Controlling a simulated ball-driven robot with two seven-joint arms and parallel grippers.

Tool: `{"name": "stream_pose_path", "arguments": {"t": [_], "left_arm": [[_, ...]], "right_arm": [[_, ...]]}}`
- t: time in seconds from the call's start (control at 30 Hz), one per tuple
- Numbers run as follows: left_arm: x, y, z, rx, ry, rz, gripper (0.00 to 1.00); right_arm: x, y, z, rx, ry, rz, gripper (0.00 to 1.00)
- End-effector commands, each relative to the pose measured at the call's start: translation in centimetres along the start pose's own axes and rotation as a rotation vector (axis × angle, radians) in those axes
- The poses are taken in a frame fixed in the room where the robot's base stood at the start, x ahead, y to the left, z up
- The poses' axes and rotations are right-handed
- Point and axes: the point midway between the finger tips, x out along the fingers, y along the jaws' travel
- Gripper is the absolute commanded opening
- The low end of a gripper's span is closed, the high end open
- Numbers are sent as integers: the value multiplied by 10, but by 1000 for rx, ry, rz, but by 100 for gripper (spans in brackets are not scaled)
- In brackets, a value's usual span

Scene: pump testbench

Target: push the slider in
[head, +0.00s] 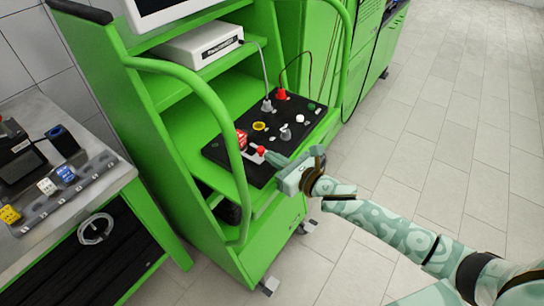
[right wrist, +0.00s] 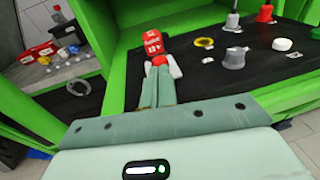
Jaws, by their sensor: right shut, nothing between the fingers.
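The slider's red knob (head: 261,150) sits with a pale plate on the black panel (head: 290,152), near its front left edge. A red block with white lettering (head: 241,138) is just behind it. In the right wrist view the red knob (right wrist: 159,60) shows right at my fingertips, with the lettered red block (right wrist: 152,42) beyond it. My right gripper (head: 270,156) is shut with nothing between its fingers. Its tips are at the knob; I cannot tell whether they touch it. The fingers hide part of the slider. My left gripper is not in view.
The panel also holds a yellow ring (head: 259,126), a grey knob (head: 285,134), a white button (head: 300,118), a green button (head: 311,106) and a red plug (head: 281,94) with a cable. A green handrail (head: 215,105) curves up left of the panel. A workbench (head: 95,205) stands at the left.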

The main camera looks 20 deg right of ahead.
Motion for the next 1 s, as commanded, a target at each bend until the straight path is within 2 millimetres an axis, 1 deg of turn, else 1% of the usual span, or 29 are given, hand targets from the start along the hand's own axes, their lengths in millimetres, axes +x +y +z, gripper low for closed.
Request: {"name": "stream_pose_path", "arguments": {"t": [0.03,0.13,0.47,0.57,0.73,0.8,1.0], "left_arm": [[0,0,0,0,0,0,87],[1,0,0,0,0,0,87],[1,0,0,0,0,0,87],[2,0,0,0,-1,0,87],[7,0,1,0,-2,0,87],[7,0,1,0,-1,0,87],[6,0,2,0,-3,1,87]], "right_arm": [[4,0,0,0,-1,0,0],[9,0,0,1,0,0,0],[10,0,0,1,0,0,0],[18,1,1,0,-2,1,0],[43,5,4,1,-3,1,0],[47,6,4,-1,-1,0,0],[48,6,5,0,-1,0,0]]}}
